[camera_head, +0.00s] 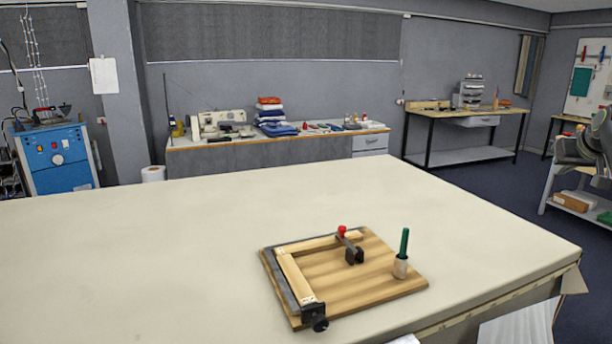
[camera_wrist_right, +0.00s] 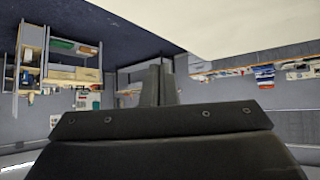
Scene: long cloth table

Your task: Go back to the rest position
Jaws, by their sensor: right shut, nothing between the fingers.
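My right gripper (camera_head: 568,150) is raised at the right edge of the head view, well apart from the table and off to its right. In the right wrist view its two fingers (camera_wrist_right: 158,86) are together with nothing between them. My left gripper is not in view. The long cream cloth table (camera_head: 150,255) fills the lower part of the head view, and part of it shows at the top right of the wrist view (camera_wrist_right: 240,28).
On the table lies a wooden board (camera_head: 345,277) with light wood strips (camera_head: 297,277), a dark clamp with a red knob (camera_head: 342,232) and an upright green-handled tool (camera_head: 404,243). The table around it is clear. Workbenches stand along the back wall, and a blue machine (camera_head: 56,158) at left.

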